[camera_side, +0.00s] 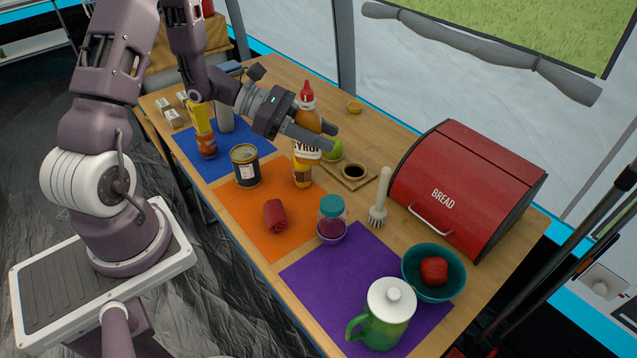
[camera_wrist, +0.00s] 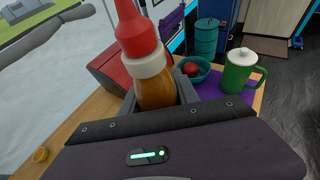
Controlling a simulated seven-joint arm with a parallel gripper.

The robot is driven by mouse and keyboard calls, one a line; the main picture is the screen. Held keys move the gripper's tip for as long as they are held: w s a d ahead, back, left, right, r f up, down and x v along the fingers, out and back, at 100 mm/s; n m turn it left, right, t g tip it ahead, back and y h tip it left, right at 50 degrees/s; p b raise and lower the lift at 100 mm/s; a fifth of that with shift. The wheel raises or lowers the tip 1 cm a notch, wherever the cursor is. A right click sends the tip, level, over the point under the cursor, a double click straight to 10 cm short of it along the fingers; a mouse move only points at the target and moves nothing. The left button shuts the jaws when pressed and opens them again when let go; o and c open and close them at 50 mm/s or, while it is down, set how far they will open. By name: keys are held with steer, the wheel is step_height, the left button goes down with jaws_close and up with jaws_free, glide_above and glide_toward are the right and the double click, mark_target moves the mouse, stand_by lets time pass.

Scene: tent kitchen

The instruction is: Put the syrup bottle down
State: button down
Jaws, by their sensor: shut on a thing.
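The syrup bottle (camera_side: 305,150) is amber with a white collar and a red tip, and it stands upright over the back edge of the orange mat (camera_side: 247,217). My gripper (camera_side: 318,135) is shut around its upper body, with the fingers on either side. In the wrist view the bottle (camera_wrist: 156,88) rises between the fingers, and its lower part is hidden by my gripper. In the side view its base appears at or just above the mat; I cannot tell whether it touches.
A green lime (camera_side: 333,150) and a small board with a dark cup (camera_side: 354,173) are close behind. A red bread box (camera_side: 466,185) stands at the right.

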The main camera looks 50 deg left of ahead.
steer(key=shift+n+t+y, duration=0.5)
steer(key=shift+n, duration=0.1)
steer(key=a+f, duration=0.2)
steer(key=f, duration=0.5)
steer(key=a+f, duration=0.2)
steer(key=f, duration=0.5)
steer(key=a+f, duration=0.1)
steer(key=f, duration=0.6)
steer(key=shift+w+a+f, duration=0.15)
steer(key=shift+w+a, duration=0.2)
steer(key=shift+a, duration=0.05)
steer(key=c, duration=0.9)
jaws_free()
steer(key=shift+f, duration=0.15)
